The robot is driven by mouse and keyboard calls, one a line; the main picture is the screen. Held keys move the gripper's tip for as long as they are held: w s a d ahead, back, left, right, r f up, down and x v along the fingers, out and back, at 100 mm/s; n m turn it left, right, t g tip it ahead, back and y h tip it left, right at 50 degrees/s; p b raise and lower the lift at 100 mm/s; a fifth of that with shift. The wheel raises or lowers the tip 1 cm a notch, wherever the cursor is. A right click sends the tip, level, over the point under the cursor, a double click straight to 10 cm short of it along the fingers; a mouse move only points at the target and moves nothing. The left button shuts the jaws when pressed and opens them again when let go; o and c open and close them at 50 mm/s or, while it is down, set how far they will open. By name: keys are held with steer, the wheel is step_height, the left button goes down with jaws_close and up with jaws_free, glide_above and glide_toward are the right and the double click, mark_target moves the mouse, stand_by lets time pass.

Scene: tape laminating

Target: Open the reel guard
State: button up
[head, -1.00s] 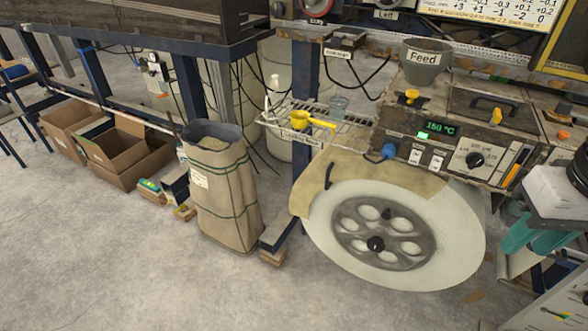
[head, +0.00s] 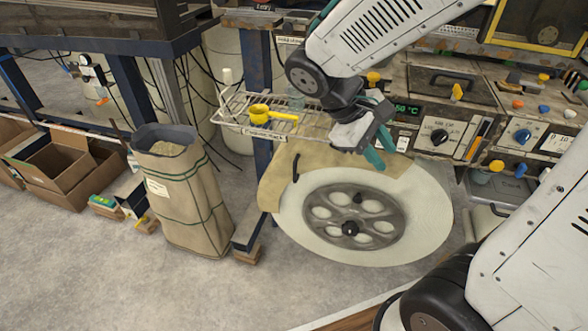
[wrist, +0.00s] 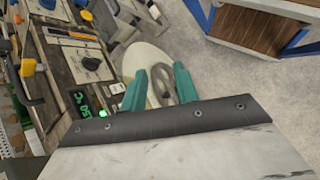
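The reel guard (head: 272,184) is a tan curved panel over the upper left of the large white reel (head: 432,215). It has a black bar handle (head: 296,167) at its left part and looks closed against the reel. My gripper (head: 376,150) hangs above the reel's upper right, in front of the machine's control panel, apart from the handle. Its teal fingers stand apart with nothing between them, as the wrist view (wrist: 160,87) shows. The reel (wrist: 143,58) lies beyond the fingers there; the guard's handle cannot be made out in that view.
A wire rack (head: 235,108) with a yellow scoop (head: 262,113) juts out above the guard. A sack (head: 185,195) stands left of the reel, beside a blue post. Control panel knobs (head: 439,137) sit right of my gripper. The floor in front is clear.

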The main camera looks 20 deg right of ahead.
steer(key=w+f+n+h, duration=0.4)
steer(key=w+f, duration=0.2)
steer(key=w, duration=0.1)
steer(key=n+t+h, duration=0.2)
steer(key=n+t, duration=1.3)
steer(key=n, duration=0.2)
glide_toward(294, 171)
steer(key=x, duration=1)
steer(key=shift+w+d+r, duration=0.1)
steer(key=shift+w+d, duration=0.15)
jaws_close()
